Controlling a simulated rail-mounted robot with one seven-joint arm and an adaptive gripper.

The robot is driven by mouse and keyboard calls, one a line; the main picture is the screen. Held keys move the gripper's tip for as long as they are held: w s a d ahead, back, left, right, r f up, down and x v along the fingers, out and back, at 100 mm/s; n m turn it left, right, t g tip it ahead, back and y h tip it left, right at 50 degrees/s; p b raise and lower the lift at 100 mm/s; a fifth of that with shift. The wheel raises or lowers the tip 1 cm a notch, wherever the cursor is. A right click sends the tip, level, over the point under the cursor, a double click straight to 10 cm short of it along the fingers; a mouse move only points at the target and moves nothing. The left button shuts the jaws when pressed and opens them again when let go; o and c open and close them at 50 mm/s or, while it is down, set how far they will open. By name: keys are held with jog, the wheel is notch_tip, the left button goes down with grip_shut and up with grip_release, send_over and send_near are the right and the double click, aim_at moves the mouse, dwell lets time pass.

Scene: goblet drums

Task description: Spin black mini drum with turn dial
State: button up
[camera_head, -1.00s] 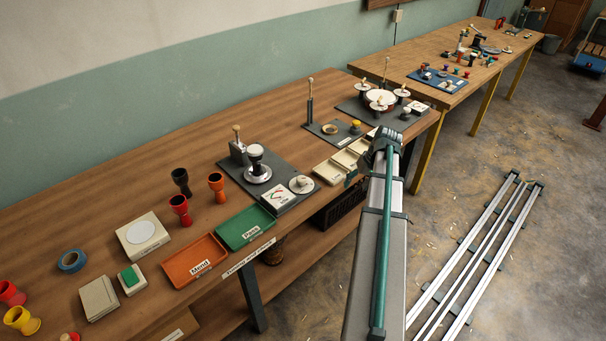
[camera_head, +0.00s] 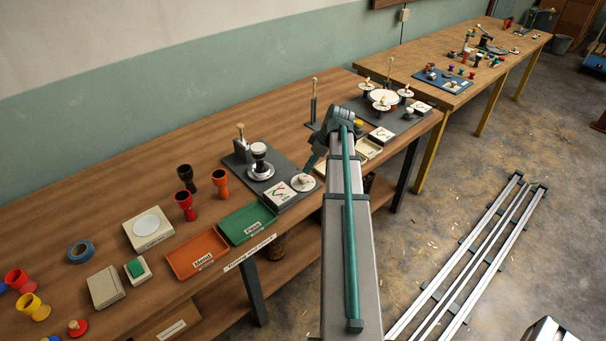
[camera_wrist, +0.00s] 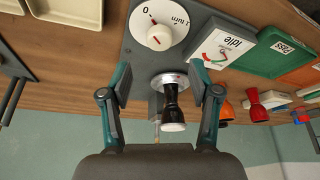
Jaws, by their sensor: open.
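The black mini drum (camera_head: 259,152) stands upright on a round silver plate (camera_head: 261,172) on a dark grey board (camera_head: 287,205). The drum also shows upside down in the wrist view (camera_wrist: 172,108), between and beyond my fingers. The white turn dial (camera_head: 303,182) sits at the board's near right corner; the wrist view shows it (camera_wrist: 159,24) with a red mark and a pale knob, near "0". A meter (camera_wrist: 220,47) beside it reads "Idle". My gripper (camera_wrist: 160,82) is open and empty, apart from the drum and dial. In the head view it hangs just right of the board, partly hidden.
A wooden clamp post (camera_head: 241,143) stands behind the drum. Left are another black drum (camera_head: 185,176), a red drum (camera_head: 184,205), an orange drum (camera_head: 220,183), a green "Pass" tray (camera_head: 247,222) and an orange "Mend" tray (camera_head: 197,254). Pale trays (camera_head: 368,149) lie right.

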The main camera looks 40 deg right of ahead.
aim_at(303, 176)
jog(key=p+x, duration=0.1)
jog(key=x, duration=0.6)
jog(key=shift+w+f+p, duration=0.1)
jog(key=shift+f+p, duration=0.15)
jog(key=shift+p, duration=0.1)
jog(key=c, duration=1.1)
jog(key=shift+a, duration=0.1)
